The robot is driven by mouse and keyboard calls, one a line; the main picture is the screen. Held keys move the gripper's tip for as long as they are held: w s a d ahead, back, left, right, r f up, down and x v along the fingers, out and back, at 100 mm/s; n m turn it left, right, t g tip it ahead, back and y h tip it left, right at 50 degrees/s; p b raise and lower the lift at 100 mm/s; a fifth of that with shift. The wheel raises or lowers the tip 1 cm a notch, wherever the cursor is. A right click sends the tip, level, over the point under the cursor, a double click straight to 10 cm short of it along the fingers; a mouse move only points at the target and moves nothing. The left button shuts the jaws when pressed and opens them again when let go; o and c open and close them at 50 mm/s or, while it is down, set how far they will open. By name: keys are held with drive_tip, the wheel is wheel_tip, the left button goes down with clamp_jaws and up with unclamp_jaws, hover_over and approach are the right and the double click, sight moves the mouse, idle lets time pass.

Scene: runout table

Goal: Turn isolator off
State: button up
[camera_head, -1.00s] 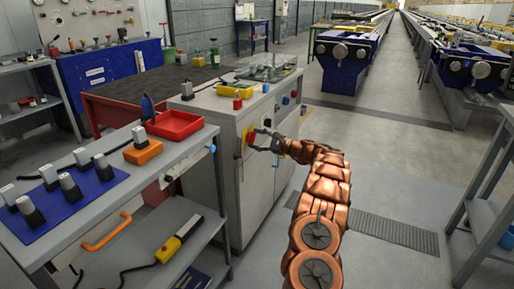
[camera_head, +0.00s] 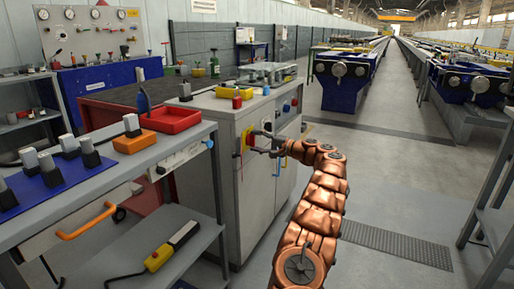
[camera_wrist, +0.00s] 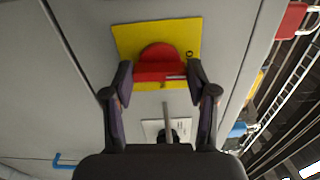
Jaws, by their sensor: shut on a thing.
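The isolator is a red rotary knob (camera_wrist: 160,60) on a yellow plate (camera_wrist: 125,38), fixed to the grey cabinet's upright side. In the wrist view its raised grip bar lies across the picture between my fingertips. My gripper (camera_wrist: 160,73) is shut on the knob, one finger at each end of the bar. In the head view, my gripper (camera_head: 264,143) reaches the cabinet (camera_head: 205,180) from the right. The knob (camera_head: 249,138) shows there partly behind the fingers. Markings on the plate are too small to read.
A black knob (camera_wrist: 172,137) on a pale plate sits close to my fingers. A blue handle (camera_wrist: 64,161) is lower left in the wrist view. A grey workbench (camera_head: 120,185) with an orange handle stands left of the cabinet. The floor right of my arm is clear.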

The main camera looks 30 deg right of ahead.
drive_tip(key=shift+n, duration=0.3)
drive_tip(key=o, duration=1.2)
drive_tip(key=shift+c, duration=0.2)
drive_tip(key=v, duration=1.2)
drive_tip(key=shift+f, duration=0.1)
